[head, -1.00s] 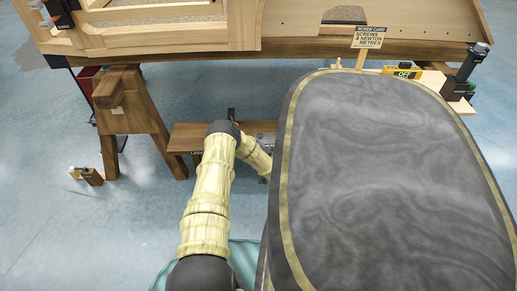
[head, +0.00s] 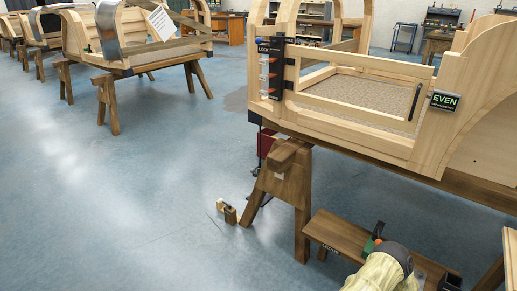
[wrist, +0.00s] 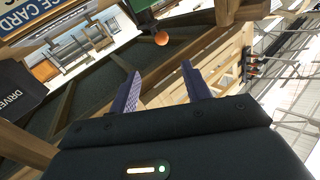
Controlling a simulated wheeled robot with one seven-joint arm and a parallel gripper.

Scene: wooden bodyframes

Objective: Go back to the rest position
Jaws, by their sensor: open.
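My gripper (wrist: 160,95) shows in the wrist view with its two purple-grey fingers apart and nothing between them. In the head view only my pale yellow arm (head: 385,272) shows at the bottom right, and the gripper itself is hidden. The arm is in front of a low wooden bench (head: 338,232) beside the trestle. In the wrist view an orange ball-shaped thing (wrist: 162,38) is beyond the fingertips, apart from them.
A wooden bodyframe (head: 350,125) with an EVEN sign (head: 443,101) rests on a trestle (head: 292,185) at the right. A small wooden block (head: 229,212) lies on the floor. More bodyframes (head: 135,40) stand at the back left. The blue floor at left is clear.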

